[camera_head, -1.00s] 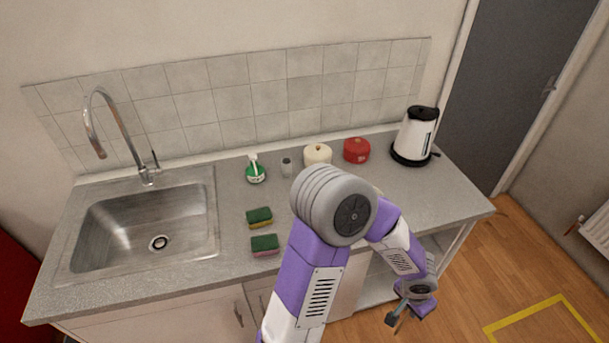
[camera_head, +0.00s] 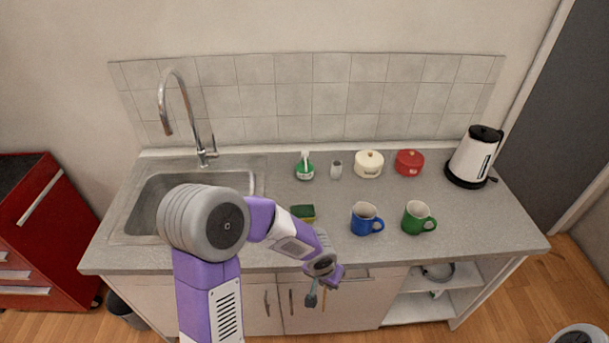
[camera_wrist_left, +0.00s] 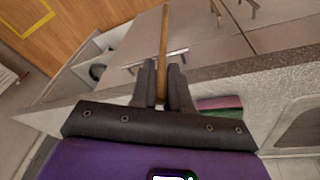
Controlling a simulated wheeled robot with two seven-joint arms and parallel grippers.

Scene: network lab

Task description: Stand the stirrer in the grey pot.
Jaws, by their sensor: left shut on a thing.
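The stirrer (camera_wrist_left: 164,40) is a thin wooden stick. My left gripper (camera_wrist_left: 162,85) is shut on it, and the stick points away from between the fingers in the left wrist view. In the head view my left gripper (camera_head: 318,298) is in front of the counter's front edge, pointing down, with a bit of the stirrer (camera_head: 324,300) showing. The grey pot (camera_head: 336,169) is a small upright cup at the back of the counter, well apart from the gripper. My right gripper is not in view.
A blue mug (camera_head: 364,219) and green mug (camera_head: 417,218) stand in front. A sponge (camera_head: 303,212) lies left. A kettle (camera_head: 474,158) stands far right.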

